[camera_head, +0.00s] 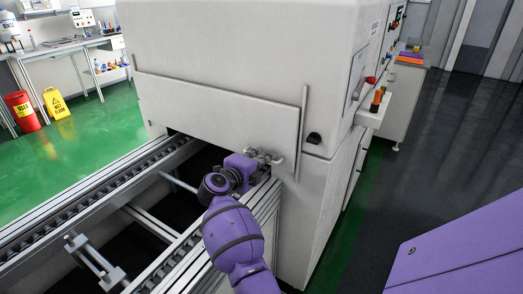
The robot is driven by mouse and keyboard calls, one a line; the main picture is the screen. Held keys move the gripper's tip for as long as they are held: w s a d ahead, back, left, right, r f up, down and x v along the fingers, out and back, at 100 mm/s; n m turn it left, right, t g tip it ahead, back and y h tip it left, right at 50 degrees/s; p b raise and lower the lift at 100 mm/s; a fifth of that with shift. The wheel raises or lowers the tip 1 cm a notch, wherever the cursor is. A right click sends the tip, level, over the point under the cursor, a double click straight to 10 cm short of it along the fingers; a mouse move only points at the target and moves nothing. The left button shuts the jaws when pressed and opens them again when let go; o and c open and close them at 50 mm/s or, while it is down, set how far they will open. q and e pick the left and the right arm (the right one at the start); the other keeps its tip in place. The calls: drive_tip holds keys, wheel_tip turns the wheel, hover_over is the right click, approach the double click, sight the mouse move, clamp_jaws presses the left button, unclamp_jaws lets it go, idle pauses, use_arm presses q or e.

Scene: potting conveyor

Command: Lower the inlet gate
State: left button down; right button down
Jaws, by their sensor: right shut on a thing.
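The inlet gate (215,108) is a wide pale grey panel on the front of the large machine, above the end of the conveyor. A dark gap shows under its lower edge, over the rails. My right gripper (264,157) is at the gate's lower edge, near its right end, and is shut on it. The fingers are small in view, so the exact part they grip is unclear. My purple right arm reaches up to it from the bottom of the picture and covers part of the conveyor's right side. My left gripper is not in view.
The conveyor (90,192) runs from lower left to under the gate, with metal rails and cross bars. Open floor (440,140) lies beyond.

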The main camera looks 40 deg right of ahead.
sight(261, 188)
wheel_tip(261, 188, down, 8)
drive_tip(key=shift+r+b, duration=0.1)
drive_tip(key=shift+b, duration=1)
drive_tip(key=shift+s+a+f, duration=0.1)
drive_tip(key=shift+f, duration=0.2)
drive_tip(key=shift+s+f, duration=0.2)
drive_tip(key=shift+f, duration=0.05)
drive_tip(key=c, duration=2.2)
unclamp_jaws()
drive_tip(key=shift+f, duration=0.1)
drive_tip(key=shift+w, duration=0.1)
drive_tip(key=shift+a, duration=0.5)
drive_tip(key=v, duration=1)
drive_tip(key=shift+a+r, duration=0.15)
drive_tip(key=shift+r, duration=0.35)
drive_tip(key=shift+s+a+r, duration=0.15)
drive_tip(key=shift+s+a, duration=0.15)
